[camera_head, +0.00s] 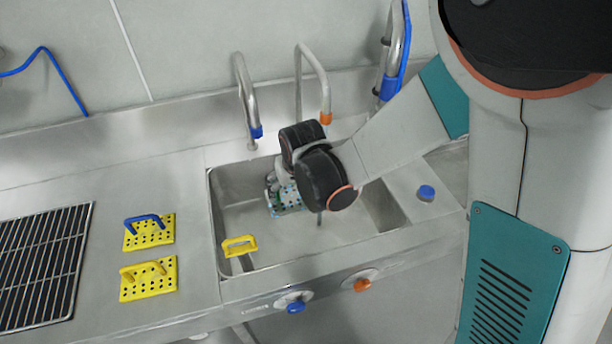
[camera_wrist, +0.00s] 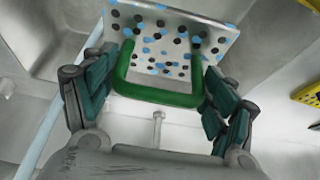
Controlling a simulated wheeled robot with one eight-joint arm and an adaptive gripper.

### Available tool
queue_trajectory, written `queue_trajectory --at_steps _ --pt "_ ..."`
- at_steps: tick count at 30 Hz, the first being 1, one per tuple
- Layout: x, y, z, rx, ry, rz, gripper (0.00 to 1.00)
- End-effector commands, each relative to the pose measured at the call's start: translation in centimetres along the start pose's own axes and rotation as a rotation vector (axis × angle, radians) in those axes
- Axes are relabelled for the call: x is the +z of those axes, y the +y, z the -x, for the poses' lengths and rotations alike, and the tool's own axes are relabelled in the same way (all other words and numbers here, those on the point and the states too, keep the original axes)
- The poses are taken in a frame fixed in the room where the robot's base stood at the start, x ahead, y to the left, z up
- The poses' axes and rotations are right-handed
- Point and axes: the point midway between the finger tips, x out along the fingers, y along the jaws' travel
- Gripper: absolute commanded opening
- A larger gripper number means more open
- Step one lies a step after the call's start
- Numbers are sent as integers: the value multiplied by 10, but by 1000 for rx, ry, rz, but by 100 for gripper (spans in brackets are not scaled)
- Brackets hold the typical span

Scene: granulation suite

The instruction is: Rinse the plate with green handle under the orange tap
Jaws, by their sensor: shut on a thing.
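The plate with the green handle (camera_wrist: 165,50) is pale with dark holes and blue spots. In the wrist view my gripper (camera_wrist: 157,92) is shut on its green handle, with a teal finger at each side. In the head view the plate (camera_head: 289,198) is over the sink basin (camera_head: 232,190), partly hidden by my wrist. The orange tap (camera_head: 325,108) is a curved steel pipe with an orange tip, behind and above my wrist. I cannot tell whether water runs from it. The orange knob (camera_head: 362,285) is on the sink's front.
A blue-tipped tap (camera_head: 255,130) stands left of the orange one. A blue knob (camera_head: 296,306) is on the front. A yellow handle (camera_head: 239,246) shows at the basin's front left. Two yellow plates (camera_head: 150,242) (camera_head: 135,292) and a dark rack (camera_head: 40,260) lie on the left counter.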

Motion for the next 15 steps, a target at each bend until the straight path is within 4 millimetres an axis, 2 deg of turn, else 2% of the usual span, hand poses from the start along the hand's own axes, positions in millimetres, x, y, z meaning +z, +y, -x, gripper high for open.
queue_trajectory --at_steps 8,15 --pt "0 -1 1 0 0 0 41" --pt "4 -10 15 0 0 2 41"
